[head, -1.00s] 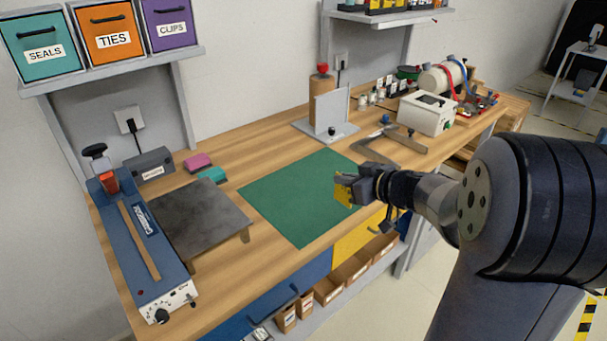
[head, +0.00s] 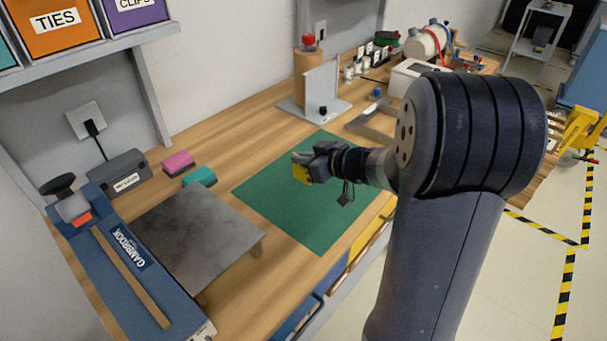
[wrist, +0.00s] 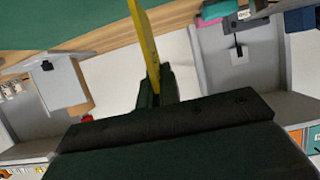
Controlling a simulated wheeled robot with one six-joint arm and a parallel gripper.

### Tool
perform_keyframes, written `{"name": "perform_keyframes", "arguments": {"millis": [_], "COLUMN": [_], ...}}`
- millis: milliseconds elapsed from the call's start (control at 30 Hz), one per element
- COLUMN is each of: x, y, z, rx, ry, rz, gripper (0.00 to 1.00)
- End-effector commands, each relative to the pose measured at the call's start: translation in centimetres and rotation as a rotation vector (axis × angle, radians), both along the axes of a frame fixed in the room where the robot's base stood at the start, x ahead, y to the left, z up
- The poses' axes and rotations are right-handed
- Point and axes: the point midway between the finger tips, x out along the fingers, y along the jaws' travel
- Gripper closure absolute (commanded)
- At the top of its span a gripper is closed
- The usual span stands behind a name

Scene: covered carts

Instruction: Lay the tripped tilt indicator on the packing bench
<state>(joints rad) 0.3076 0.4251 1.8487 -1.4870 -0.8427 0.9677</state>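My gripper (head: 309,166) is over the green mat (head: 262,195) on the packing bench (head: 228,148). It is shut on a small yellow piece (head: 300,175), which looks like the tilt indicator. In the wrist view the yellow piece (wrist: 146,45) is a thin, flat plate seen edge-on, sticking out from my gripper (wrist: 155,88). The face of the piece is not readable, so I cannot tell whether it is tripped. In the head view it appears above the mat; the height of the gap is hard to judge. My arm hides part of the bench's right side.
A dark plate (head: 185,235) and a blue sealer (head: 128,265) stand left of the mat. Pink (head: 178,161) and teal (head: 200,176) blocks lie behind. A grey stand (head: 318,95) is at the back, a metal square (head: 372,121) to the right. The mat is bare.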

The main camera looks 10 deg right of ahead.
Motion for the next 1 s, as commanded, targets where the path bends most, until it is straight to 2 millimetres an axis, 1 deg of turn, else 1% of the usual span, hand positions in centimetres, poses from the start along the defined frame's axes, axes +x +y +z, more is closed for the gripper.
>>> {"name": "perform_keyframes", "arguments": {"millis": [200,300,600,833,900,1000], "x": [0.0,0.0,0.0,0.0,0.0,0.0], "y": [0.0,0.0,0.0,0.0,0.0,0.0], "z": [-3.0,-3.9,-4.0,-4.8,-4.7,-4.7], "rx": [0.001,0.000,-0.001,0.000,0.000,0.000], "ry": [0.003,0.002,-0.001,0.000,0.000,0.000], "rz": [0.001,0.001,0.000,0.000,0.000,0.000], "gripper": [1.00,1.00,1.00,1.00,0.92,0.84]}}
